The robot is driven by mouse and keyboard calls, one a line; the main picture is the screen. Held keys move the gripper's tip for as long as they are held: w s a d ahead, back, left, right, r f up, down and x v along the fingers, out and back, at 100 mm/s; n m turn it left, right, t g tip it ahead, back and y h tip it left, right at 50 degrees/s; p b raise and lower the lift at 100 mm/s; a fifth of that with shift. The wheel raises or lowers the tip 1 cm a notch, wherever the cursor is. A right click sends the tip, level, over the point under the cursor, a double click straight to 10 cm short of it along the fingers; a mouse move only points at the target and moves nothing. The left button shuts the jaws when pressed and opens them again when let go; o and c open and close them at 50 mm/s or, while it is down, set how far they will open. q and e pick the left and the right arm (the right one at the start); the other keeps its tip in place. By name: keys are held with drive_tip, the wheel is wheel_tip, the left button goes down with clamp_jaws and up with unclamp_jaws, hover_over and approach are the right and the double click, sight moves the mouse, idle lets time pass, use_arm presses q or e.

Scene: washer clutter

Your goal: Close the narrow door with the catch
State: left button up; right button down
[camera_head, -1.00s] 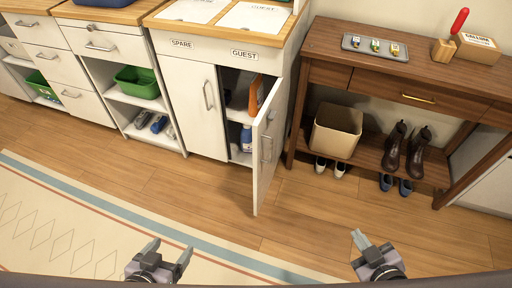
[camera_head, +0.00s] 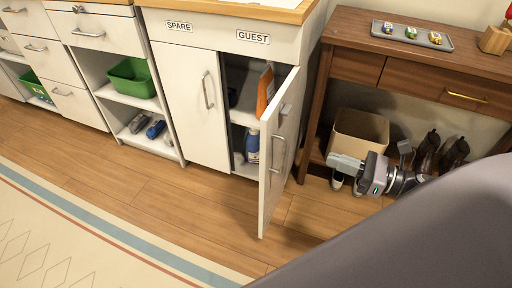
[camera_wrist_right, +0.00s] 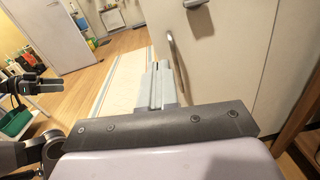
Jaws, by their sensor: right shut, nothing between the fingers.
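The narrow white door (camera_head: 283,165) stands swung open from the cabinet under the GUEST label, its outer face turned right. It carries a bar handle (camera_head: 277,155) and a small grey catch (camera_head: 286,108) above it. In the right wrist view the door (camera_wrist_right: 235,60) is close on the right, with its handle (camera_wrist_right: 174,62) and catch (camera_wrist_right: 195,3). My right gripper (camera_head: 335,163) is shut and empty, to the right of the door and apart from it; its fingers (camera_wrist_right: 160,75) point forward. My left gripper (camera_wrist_right: 25,85) seems to show at the left of the right wrist view, its jaws unclear.
Inside the open cabinet are an orange item (camera_head: 265,90) and a blue bottle (camera_head: 252,147). The SPARE door (camera_head: 190,105) beside it is shut. A wooden table (camera_head: 400,65) with a beige bin (camera_head: 360,130) below stands at the right. The floor before the cabinet is clear.

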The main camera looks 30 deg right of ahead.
sight(269, 140)
drive_tip(key=shift+n+y, duration=0.3)
drive_tip(key=shift+n, duration=0.4)
drive_tip(key=x, duration=1.4)
drive_tip(key=shift+w+a+f+b, duration=0.15)
drive_tip(key=shift+w+f+b, duration=0.05)
drive_tip(key=shift+f+b, duration=0.15)
drive_tip(key=shift+a, duration=0.1)
